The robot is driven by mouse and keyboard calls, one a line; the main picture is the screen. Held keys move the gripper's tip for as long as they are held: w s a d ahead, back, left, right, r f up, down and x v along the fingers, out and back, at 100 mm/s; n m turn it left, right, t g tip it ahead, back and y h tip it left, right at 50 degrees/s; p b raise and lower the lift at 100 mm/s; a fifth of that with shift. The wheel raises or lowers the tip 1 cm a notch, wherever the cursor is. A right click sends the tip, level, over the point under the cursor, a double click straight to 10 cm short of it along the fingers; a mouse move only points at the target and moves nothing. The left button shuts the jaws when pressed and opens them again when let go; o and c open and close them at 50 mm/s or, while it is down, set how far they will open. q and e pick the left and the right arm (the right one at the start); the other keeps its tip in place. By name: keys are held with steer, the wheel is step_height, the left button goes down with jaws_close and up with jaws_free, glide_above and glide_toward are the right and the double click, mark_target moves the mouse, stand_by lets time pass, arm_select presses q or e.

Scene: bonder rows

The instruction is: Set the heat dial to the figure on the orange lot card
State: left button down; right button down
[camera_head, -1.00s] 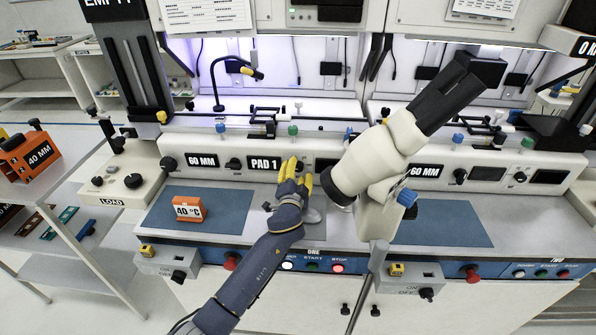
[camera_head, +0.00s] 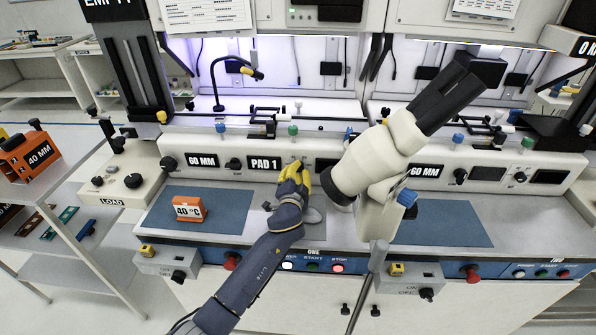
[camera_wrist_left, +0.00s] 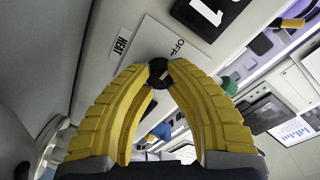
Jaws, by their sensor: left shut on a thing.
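The orange lot card (camera_head: 188,209) stands on the blue mat at the left of the bench and reads 40 °C. My left gripper (camera_head: 297,166) is at the front panel, right of the PAD 1 label. In the left wrist view its yellow fingertips (camera_wrist_left: 159,70) are shut on the black heat dial (camera_wrist_left: 158,73). A HEAT label and the word OFF show beside the dial. Most of the dial's face and any other figures are hidden by the fingers. In the head view the gripper covers the dial. My right gripper is not in view.
A cream microscope (camera_head: 375,165) stands close to the right of my left gripper. The panel also bears the PAD 1 label (camera_head: 264,163) and a 60 MM label (camera_head: 202,160). Lit buttons (camera_head: 338,267) line the front edge. The blue mat (camera_head: 232,205) is mostly clear.

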arm_select(q)
steer(key=m, duration=0.5)
steer(key=shift+r+m, duration=0.1)
steer(key=shift+m, duration=0.2)
steer(key=m, duration=0.5)
steer(key=shift+d+m+y, duration=0.1)
steer(key=shift+m+y, duration=0.2)
steer(key=shift+y, duration=0.1)
steer(key=shift+m, duration=0.3)
steer(key=c, duration=1.1)
jaws_free()
steer(key=shift+s, duration=0.1)
steer(key=s, duration=0.4)
steer(key=s+a, duration=0.1)
steer(key=s, duration=0.6)
steer(key=shift+s+a+r, duration=0.15)
steer(key=shift+s+r, duration=0.1)
steer(key=shift+s, duration=0.15)
